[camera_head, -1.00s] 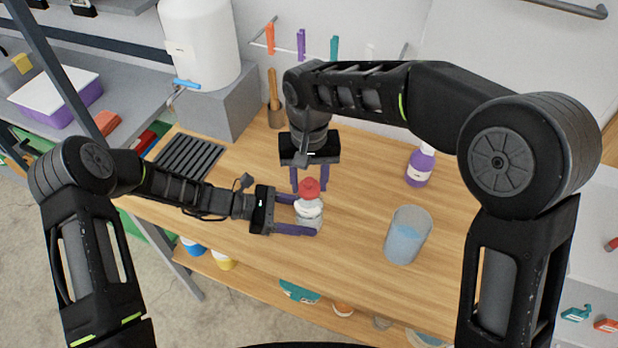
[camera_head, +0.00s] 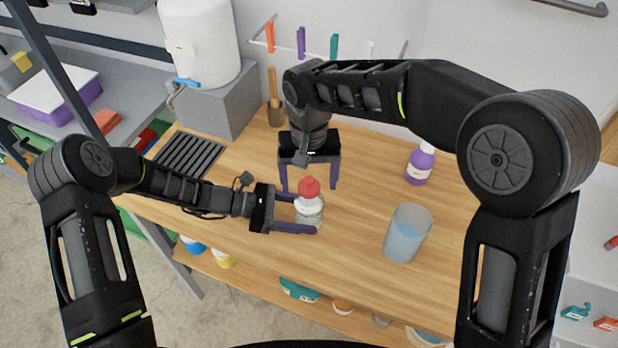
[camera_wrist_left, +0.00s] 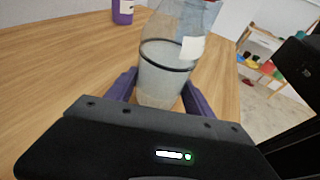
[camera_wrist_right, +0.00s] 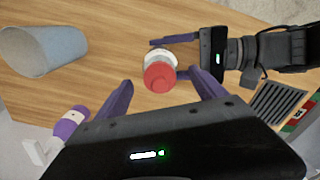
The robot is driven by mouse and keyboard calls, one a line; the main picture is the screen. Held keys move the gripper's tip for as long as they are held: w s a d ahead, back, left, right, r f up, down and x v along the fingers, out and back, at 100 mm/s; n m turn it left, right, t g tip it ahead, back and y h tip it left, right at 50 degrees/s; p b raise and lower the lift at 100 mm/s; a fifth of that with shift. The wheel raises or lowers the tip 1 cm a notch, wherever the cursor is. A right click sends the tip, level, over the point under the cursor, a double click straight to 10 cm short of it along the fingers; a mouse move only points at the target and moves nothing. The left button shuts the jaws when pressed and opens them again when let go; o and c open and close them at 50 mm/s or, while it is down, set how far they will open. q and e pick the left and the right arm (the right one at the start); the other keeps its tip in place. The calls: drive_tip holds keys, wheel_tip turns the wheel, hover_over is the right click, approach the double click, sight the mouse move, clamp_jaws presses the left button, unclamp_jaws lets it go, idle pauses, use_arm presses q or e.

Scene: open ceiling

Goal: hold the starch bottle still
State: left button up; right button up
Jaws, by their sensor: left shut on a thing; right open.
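The starch bottle (camera_head: 309,209), a pale bottle with a red cap (camera_head: 308,187), stands upright on the wooden table. My left gripper (camera_head: 306,214) is shut on its body from the left. In the left wrist view the bottle's pale, see-through body (camera_wrist_left: 165,72) sits between the two purple fingers. My right gripper (camera_head: 308,180) is open and points down at the bottle from the far side. In the right wrist view the red cap (camera_wrist_right: 160,77) shows between its spread fingers, apparently clear of both. The bottle's label cannot be read.
A clear bluish beaker (camera_head: 408,236) stands on the table to the right. A purple bottle (camera_head: 420,164) stands behind it. A dark ribbed mat (camera_head: 186,160) lies at the back left, near a large white tank (camera_head: 201,42). The table between bottle and beaker is clear.

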drive_tip(key=shift+o, duration=0.8)
drive_tip(key=shift+r, duration=3)
use_arm(q)
drive_tip(key=o, duration=1.1)
drive_tip(key=shift+c, duration=0.2)
drive_tip(key=shift+a, duration=0.1)
